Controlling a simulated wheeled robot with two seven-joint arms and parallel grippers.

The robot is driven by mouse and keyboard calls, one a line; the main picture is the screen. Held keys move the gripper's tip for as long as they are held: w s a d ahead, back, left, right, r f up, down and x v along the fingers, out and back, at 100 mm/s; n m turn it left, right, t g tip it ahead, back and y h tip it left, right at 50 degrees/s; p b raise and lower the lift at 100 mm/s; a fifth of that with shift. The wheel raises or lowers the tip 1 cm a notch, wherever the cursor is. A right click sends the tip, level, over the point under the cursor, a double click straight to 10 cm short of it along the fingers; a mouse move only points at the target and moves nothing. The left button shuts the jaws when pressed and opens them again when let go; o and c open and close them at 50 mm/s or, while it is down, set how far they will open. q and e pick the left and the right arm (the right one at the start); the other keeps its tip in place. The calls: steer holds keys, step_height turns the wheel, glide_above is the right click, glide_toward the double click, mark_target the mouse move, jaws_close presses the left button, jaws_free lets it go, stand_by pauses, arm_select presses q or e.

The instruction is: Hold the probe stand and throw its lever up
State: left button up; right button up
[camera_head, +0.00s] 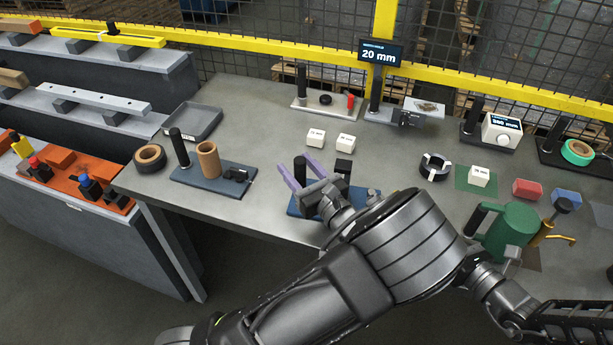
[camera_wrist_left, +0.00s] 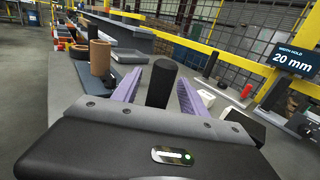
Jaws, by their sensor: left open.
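My left gripper (camera_head: 303,172) is open, with its two purple fingers either side of a black upright post (camera_head: 300,168). The post also stands between the fingers in the left wrist view (camera_wrist_left: 161,84); I cannot tell whether they touch it. The post appears to belong to the stand on a blue base (camera_head: 293,208), which I take for the probe stand. A dark block (camera_head: 343,168) shows at its right. The gripper and wrist hide much of the base, and no lever can be made out.
Left of the gripper, another blue base (camera_head: 213,186) bears a post and a brown cylinder (camera_head: 208,160). White blocks (camera_head: 315,138) lie behind. A plate with a red part (camera_head: 350,102) stands at the back. A black ring (camera_head: 435,166) and green can (camera_head: 510,230) are right.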

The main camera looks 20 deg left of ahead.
arm_select(q)
steer(key=shift+x, duration=1)
steer(key=shift+c, duration=0.2)
jaws_close()
steer(key=shift+f, duration=0.1)
stand_by(1.5)
